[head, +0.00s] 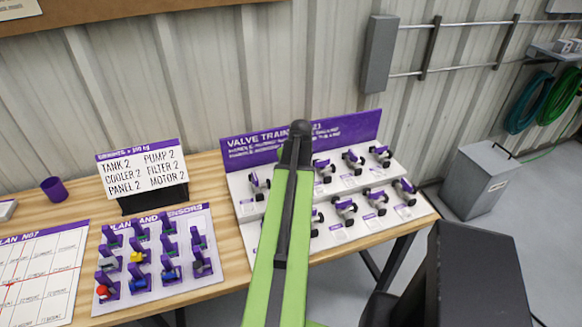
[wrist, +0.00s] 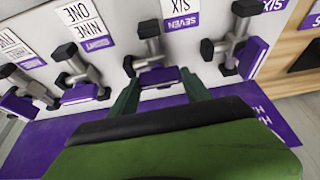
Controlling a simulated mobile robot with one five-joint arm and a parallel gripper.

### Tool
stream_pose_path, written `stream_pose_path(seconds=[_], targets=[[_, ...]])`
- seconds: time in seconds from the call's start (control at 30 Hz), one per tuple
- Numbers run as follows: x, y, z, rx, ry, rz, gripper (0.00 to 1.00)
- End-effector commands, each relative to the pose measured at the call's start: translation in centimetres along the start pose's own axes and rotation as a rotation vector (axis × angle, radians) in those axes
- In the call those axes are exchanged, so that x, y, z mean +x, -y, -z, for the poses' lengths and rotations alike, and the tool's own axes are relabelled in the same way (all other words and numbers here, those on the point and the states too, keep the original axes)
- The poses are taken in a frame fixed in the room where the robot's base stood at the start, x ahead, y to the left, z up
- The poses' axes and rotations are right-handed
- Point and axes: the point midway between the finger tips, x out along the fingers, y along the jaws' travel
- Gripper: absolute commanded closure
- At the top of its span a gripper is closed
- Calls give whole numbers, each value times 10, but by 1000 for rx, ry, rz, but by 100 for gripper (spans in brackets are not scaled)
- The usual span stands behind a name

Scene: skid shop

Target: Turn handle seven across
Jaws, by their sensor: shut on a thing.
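In the wrist view, which is upside down, a small grey valve (wrist: 154,48) with black ends stands on the white board. Its purple handle (wrist: 158,77) sits between the two green fingers of my gripper (wrist: 160,94). The gripper is shut on this handle. The card (wrist: 180,24) beside the valve reads SEVEN on its purple strip and SIX on its white part. The handle lies roughly sideways in the picture; its exact angle to the pipe is hard to tell. In the head view my arm hides the gripper and this valve.
Neighbouring valves stand close on both sides, one left (wrist: 82,74) and one right (wrist: 232,46). The purple header panel (head: 340,130) rises behind the board. A plan-and-sensors board (head: 205,285) and a sign (head: 143,178) stand left on the wooden table (head: 222,232).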

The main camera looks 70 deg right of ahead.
Motion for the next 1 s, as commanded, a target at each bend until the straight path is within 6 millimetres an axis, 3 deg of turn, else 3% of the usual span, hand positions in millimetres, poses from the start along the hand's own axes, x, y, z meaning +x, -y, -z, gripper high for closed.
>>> stream_pose_path(seconds=[0.1,0.13,0.3,0.67,0.87,1.0], targets=[[0,1,0,-3,2,3,84],[0,1,0,-3,2,3,41],[0,1,0,-2,2,1,22],[-4,0,0,0,1,0,22],[-32,1,2,1,1,0,22],[-65,1,3,0,1,0,22]])
